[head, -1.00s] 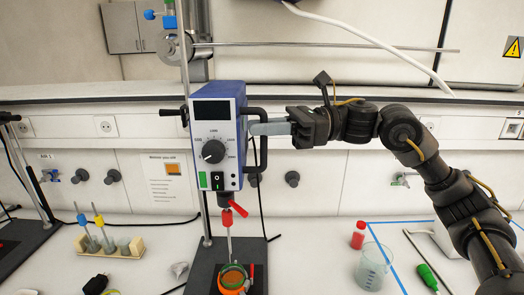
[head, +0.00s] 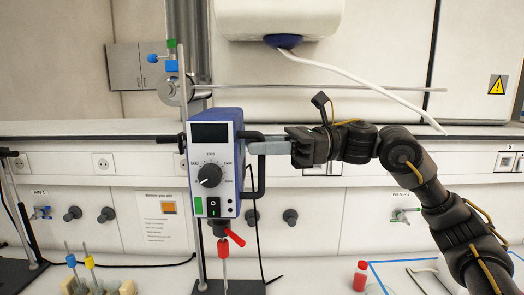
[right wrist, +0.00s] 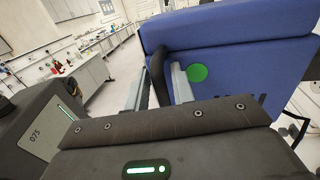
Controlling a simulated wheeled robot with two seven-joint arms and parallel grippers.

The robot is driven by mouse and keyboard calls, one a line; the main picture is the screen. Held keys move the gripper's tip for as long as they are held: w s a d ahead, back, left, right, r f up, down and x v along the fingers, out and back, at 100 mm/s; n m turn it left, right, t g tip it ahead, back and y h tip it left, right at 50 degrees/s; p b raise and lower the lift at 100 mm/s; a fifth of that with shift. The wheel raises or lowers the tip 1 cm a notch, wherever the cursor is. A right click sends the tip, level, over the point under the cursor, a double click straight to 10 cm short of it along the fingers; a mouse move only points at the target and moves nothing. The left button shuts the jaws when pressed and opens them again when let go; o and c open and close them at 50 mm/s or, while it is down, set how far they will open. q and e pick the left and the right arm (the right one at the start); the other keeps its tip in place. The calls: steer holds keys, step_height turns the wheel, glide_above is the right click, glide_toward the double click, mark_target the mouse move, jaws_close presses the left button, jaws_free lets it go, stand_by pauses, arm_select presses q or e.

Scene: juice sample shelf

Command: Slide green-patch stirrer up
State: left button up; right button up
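The stirrer (head: 215,165), a blue box with a grey dial front, is mounted on an upright rod (head: 183,85) left of centre. A green patch (right wrist: 197,73) shows on its blue side in the right wrist view, near my fingers; a green square is also on its front. My right gripper (head: 256,148) reaches in from the right at the dark side handle (head: 261,180). In the right wrist view the handle bar (right wrist: 158,65) lies between the fingers, which look closed on it. A red chuck (head: 223,245) and thin shaft hang below. My left gripper is out of view.
A horizontal rod (head: 330,87) crosses behind the stirrer, above my right arm. A rack with yellow- and blue-topped pieces (head: 90,270) is at lower left. A red bottle (head: 361,275) stands at lower right. Another stand (head: 20,215) is at far left.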

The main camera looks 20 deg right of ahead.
steer(key=shift+o, duration=0.3)
steer(key=shift+a+f, duration=0.15)
steer(key=shift+f, duration=0.05)
steer(key=b+v, duration=0.4)
steer(key=v, duration=0.7)
steer(key=shift+w+r, duration=0.1)
